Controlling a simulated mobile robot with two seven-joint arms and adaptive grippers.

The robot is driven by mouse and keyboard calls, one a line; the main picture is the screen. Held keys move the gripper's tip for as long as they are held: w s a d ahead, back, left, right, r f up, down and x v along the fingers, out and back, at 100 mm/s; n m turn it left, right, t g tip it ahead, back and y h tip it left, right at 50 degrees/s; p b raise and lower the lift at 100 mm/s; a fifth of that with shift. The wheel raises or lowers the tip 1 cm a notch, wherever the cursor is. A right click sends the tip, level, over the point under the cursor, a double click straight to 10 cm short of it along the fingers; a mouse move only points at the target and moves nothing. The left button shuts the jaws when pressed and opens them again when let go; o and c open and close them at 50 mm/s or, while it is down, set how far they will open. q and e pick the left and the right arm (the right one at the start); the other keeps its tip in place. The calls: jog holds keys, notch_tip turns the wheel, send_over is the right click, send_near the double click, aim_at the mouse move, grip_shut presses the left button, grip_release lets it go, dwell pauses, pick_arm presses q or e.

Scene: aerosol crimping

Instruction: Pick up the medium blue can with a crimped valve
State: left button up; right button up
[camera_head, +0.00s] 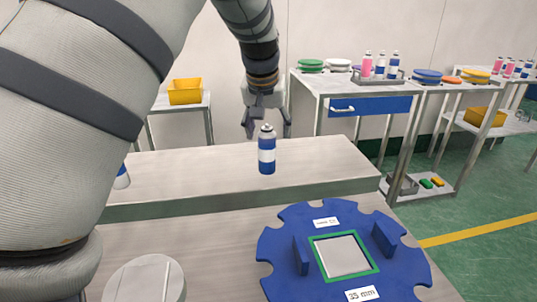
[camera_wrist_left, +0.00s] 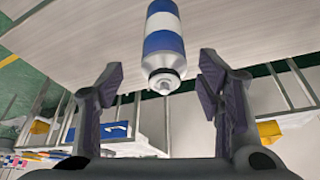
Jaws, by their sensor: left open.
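A blue can with a white band and a silver valve top (camera_head: 267,152) stands upright on the pale raised bench. My left gripper (camera_head: 268,130) hangs over it from above with its fingers open, one to each side of the can's top. In the left wrist view the can (camera_wrist_left: 163,40) shows valve end towards me, between the two open fingers (camera_wrist_left: 160,85), with gaps on both sides and no contact. Another blue and white can (camera_head: 122,178) stands at the bench's left, partly hidden by my arm. My right gripper is not in view.
A blue notched plate (camera_head: 405,272) with a green-edged square and upright tabs lies on the front table. A round grey piece (camera_head: 145,280) is at front left. A side table (camera_head: 330,87) holds discs and pink and blue cans. The bench around the can is clear.

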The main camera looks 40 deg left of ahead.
aim_at(268, 147)
pick_arm(q)
jog(key=shift+x, duration=1.1)
jog(key=x, duration=0.2)
jog(key=s+x, duration=0.1)
jog(key=x, duration=0.1)
jog(key=shift+w+f, duration=0.1)
jog(key=shift+f, duration=0.1)
jog(key=shift+w+a+f, duration=0.15)
jog(key=shift+w+f, duration=0.05)
jog(key=shift+f, duration=0.05)
jog(key=shift+r, duration=0.15)
jog(key=shift+c, duration=0.5)
jog(key=c, duration=1.1)
